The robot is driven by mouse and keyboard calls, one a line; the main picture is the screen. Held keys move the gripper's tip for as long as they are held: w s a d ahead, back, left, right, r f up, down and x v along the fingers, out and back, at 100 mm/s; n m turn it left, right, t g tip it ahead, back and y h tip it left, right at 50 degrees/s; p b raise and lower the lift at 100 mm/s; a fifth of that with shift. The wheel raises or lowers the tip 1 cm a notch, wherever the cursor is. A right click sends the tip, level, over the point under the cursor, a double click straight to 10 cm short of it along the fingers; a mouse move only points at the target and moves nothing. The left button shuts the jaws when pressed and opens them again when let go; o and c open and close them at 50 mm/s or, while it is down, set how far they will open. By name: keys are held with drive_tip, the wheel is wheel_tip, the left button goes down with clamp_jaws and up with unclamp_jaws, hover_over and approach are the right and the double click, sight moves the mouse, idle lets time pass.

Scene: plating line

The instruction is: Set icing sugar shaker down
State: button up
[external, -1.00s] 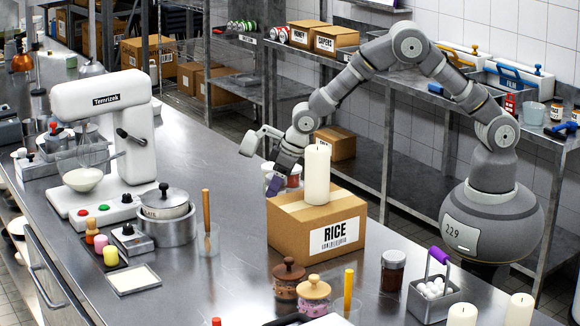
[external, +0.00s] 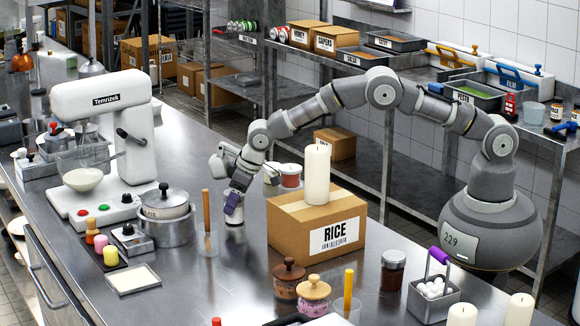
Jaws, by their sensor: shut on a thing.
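The rest of the shaker is hidden by the gripper. It looks close to the counter top (external: 225,262), but I cannot tell whether its base touches.
The RICE box (external: 285,232) with a white candle (external: 317,176) on top stands just right of my gripper. A glass with a wooden stick (external: 207,222) and a lidded pot (external: 166,213) stand to the left. Bare counter lies in front.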

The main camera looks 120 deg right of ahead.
drive_tip(key=shift+f, duration=0.1)
drive_tip(key=o, duration=1.2)
drive_tip(key=shift+c, duration=0.2)
drive_tip(key=shift+r, duration=0.2)
drive_tip(key=p+v, duration=0.2)
drive_tip(key=v, duration=1)
